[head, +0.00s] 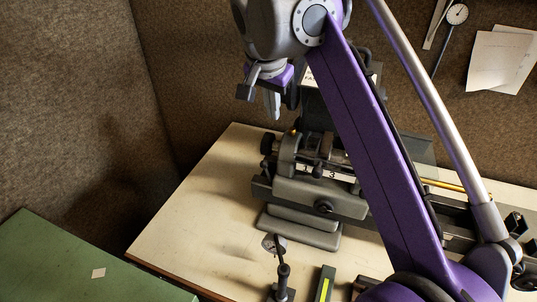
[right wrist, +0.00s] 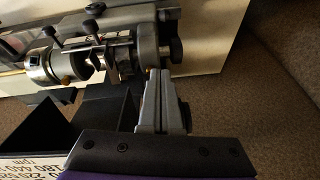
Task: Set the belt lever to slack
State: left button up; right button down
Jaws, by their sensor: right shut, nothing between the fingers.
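The small grey lathe (head: 318,196) stands on the pale bench; its headstock also shows in the right wrist view (right wrist: 146,45). My right gripper (head: 272,112) is shut and empty, pointing down above and behind the headstock's left end. In the right wrist view its fingertips (right wrist: 161,75) are together just below the headstock, with nothing between them. A dark box with an rpm label (right wrist: 32,165) lies beside the fingers. I cannot tell which part is the belt lever; small knobs and handles show on the headstock. My right arm hides part of the lathe. My left gripper is not in view.
A dial gauge on a stand (head: 283,270) stands in front of the lathe. A green surface (head: 75,265) is at the lower left. The bench (head: 190,230) is clear left of the lathe. Brown walls (head: 210,60) close the back and left.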

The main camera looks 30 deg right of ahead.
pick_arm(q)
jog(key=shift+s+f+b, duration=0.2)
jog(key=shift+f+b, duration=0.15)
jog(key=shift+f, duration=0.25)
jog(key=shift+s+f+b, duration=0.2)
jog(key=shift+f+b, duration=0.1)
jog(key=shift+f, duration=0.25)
pick_arm(e)
notch_tip(320, 180, down, 13)
jog(key=w, duration=0.2)
jog(key=shift+f, duration=0.15)
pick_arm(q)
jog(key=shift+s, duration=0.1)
pick_arm(e)
jog(key=shift+a, duration=0.1)
